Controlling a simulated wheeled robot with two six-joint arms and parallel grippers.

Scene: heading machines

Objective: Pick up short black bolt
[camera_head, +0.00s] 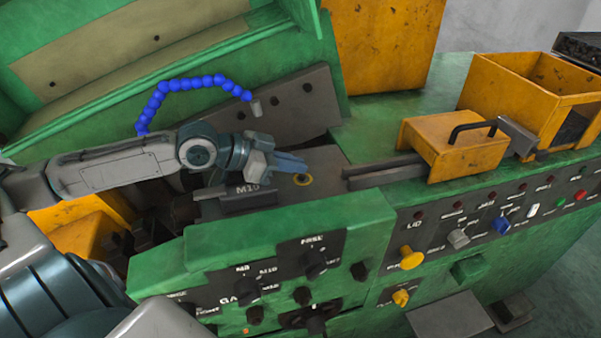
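My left gripper (292,162) reaches in from the left over the machine's grey bed, its blue-grey fingers pointing right. The fingers lie close together, and I cannot tell whether they are open or shut. My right gripper is not in view.
A blue segmented hose (160,92) arches behind my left arm. A yellow cover with a black handle (466,150) and an open yellow bin (510,90) stand right. Green machine panels with knobs (317,265) and buttons run along the front.

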